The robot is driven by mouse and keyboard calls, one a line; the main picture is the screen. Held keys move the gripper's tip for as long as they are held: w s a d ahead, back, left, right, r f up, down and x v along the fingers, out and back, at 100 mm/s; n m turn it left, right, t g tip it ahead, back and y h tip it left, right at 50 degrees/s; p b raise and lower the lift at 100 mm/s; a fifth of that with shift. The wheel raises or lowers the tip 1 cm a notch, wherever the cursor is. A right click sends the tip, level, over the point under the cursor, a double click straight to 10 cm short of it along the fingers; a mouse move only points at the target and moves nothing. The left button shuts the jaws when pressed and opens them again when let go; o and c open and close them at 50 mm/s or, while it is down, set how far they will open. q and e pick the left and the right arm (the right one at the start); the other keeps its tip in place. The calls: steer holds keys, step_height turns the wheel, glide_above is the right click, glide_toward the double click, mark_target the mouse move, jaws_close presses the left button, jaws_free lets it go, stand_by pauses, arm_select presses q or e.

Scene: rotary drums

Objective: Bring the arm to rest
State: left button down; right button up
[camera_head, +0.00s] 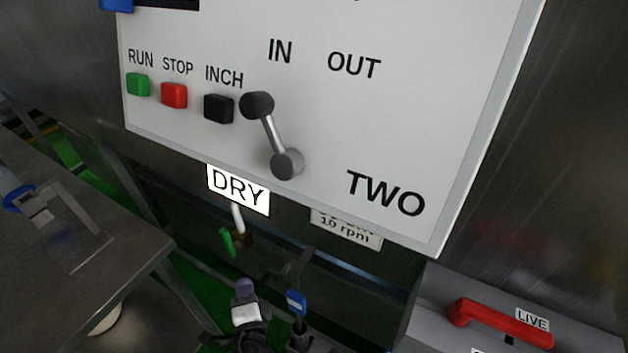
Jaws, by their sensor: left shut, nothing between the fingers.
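My left gripper (52,217) is at the left edge, in front of the grey table (110,205), small and partly cut off by the frame. Its fingers are together, with nothing seen between them. It is well apart from the white control panel (410,125). My right gripper is not in view. On the panel, a grey lever (272,135) has its round knob up and slightly left of its pivot, below the word IN. No gripper touches it.
The panel has green RUN (138,85), red STOP (174,95) and black INCH (218,108) buttons. A DRY label (238,190) hangs under its edge. A red handle (500,323) by a LIVE label is at lower right. A green-handled fitting (228,241) is below the panel.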

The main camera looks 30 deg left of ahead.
arm_select(q)
steer(key=s+d+f+n+g+h, duration=0.5)
steer(key=f+n+g+h, duration=0.1)
steer(key=n+h, duration=0.2)
steer(key=s+d+r+m+g+h+p, duration=0.1)
steer(key=s+d+r+g+h+p, duration=0.1)
steer(key=s+p, duration=0.35)
steer(key=s+d+r+g+h+p, duration=0.1)
steer(key=s+d+r+h+p, duration=0.15)
steer(key=s, duration=0.55)
step_height(320, 180, up, 36)
steer(key=p, duration=3.5)
steer(key=shift+w+d+r+p, duration=0.15)
steer(key=shift+w+r+p, duration=0.05)
steer(key=shift+w+p, duration=0.2)
steer(key=shift+d, duration=0.1)
